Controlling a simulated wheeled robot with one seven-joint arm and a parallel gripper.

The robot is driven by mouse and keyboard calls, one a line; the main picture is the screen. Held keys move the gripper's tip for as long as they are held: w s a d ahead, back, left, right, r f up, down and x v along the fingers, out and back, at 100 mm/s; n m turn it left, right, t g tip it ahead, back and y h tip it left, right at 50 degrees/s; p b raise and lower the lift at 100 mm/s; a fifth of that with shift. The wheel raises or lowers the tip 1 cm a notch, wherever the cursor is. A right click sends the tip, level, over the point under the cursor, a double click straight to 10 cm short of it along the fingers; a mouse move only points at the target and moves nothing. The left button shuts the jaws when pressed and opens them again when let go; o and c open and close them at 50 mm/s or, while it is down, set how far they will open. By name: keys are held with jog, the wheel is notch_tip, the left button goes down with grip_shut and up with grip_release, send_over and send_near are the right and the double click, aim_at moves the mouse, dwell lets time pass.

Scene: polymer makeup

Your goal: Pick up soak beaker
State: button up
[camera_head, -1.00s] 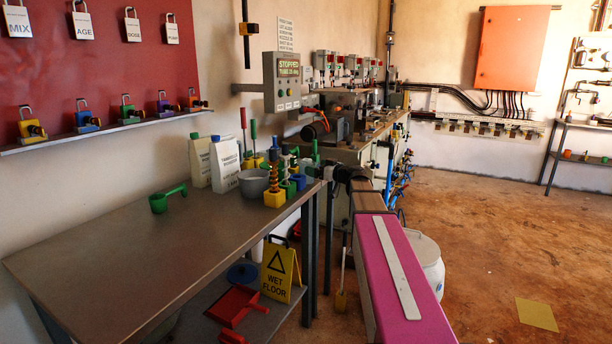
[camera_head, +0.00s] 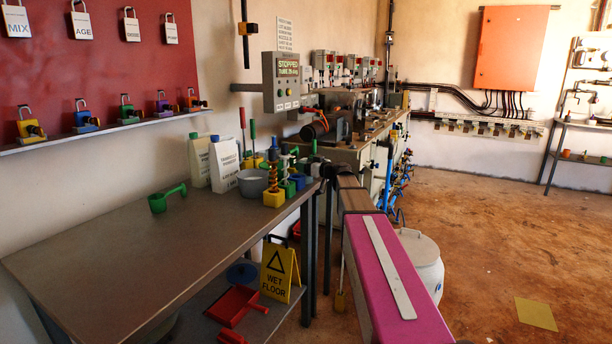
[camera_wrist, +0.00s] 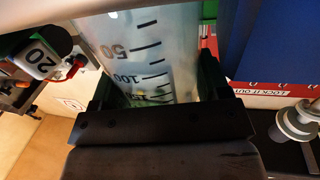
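A clear beaker with black volume marks, which I take to be the soak beaker (camera_wrist: 145,52), fills the middle of the wrist view. Some greenish specks show through the wall near the gripper's body. In the head view my arm reaches away past the bench's far right corner, and I cannot make out the gripper or the beaker there.
The metal bench (camera_head: 120,240) holds a green scoop (camera_head: 166,198), white bottles (camera_head: 224,165) and a grey pot (camera_head: 253,182). A yellow wet-floor sign (camera_head: 278,270) stands below. A machine bench with a control box (camera_head: 281,82) lies beyond. Floor at right is open.

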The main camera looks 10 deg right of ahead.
notch_tip(320, 180, up, 10)
dwell(0.8)
dwell(0.5)
